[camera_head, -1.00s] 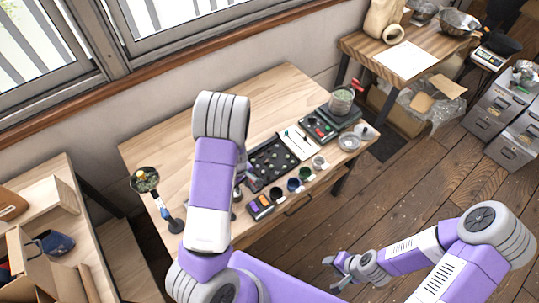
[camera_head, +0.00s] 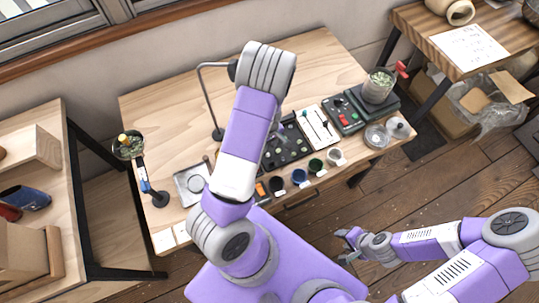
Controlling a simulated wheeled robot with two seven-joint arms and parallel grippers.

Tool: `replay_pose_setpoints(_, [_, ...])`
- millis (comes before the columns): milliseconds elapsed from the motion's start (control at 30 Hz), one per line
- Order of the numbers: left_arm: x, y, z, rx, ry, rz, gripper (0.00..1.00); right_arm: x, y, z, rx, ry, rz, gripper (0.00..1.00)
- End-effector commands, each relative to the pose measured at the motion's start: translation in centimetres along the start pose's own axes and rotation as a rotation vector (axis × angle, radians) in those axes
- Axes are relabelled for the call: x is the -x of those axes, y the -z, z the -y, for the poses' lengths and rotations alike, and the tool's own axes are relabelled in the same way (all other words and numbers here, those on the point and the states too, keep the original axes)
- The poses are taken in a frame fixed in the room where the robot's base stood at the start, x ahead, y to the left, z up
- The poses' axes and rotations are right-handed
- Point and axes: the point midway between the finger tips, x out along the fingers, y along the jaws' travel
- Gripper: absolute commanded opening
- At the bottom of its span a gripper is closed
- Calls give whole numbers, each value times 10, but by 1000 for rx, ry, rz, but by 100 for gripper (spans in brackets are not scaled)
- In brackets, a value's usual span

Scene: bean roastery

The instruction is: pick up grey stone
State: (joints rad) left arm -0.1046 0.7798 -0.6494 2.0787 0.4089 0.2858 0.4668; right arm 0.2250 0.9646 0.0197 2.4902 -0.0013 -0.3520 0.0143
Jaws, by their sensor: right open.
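A black compartment tray (camera_head: 300,146) with several small stones lies on the wooden table (camera_head: 165,110). The stones are too small to tell which one is grey, and my left arm covers the tray's left part. My left arm rises over the table and bends at the top; its gripper is hidden behind the arm. My right gripper (camera_head: 346,246) is open and empty, in front of the table's edge, low at the right and apart from the tray.
Several small cups (camera_head: 298,176) line the table's front. A white tool tray (camera_head: 317,125), a scale with a jar (camera_head: 379,86) and glass dishes (camera_head: 377,135) stand right. A lamp stand (camera_head: 217,132), square dish (camera_head: 191,184) and black stand (camera_head: 159,198) are left. The back left tabletop is clear.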

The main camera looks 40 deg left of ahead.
Motion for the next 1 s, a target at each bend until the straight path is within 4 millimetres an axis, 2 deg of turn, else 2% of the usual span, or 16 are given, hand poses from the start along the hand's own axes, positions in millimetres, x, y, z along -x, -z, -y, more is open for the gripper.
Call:
replay_pose_setpoints(400, [-57, 2, 4, 3, 2, 2, 35, -13, 0, -5, 0, 0, 0, 46])
replay_pose_setpoints(533, [-65, 1, 4, 2, 1, 1, 35, -14, 0, -5, 0, 0, 0, 46])
replay_pose_setpoints(733, [-64, 1, 4, 1, 0, 0, 35, -14, 0, -5, 0, 0, 0, 46])
replay_pose_setpoints(767, [-64, 1, 4, 1, 0, 0, 34, -14, 0, -5, 0, 0, 0, 46])
replay_pose_setpoints(900, [-64, 1, 4, 1, 0, 0, 12, -14, 0, -5, 0, 0, 0, 46])
replay_pose_setpoints(1000, [-64, 1, 4, 1, 0, 0, 0, -14, 0, -5, 0, 0, 0, 46])
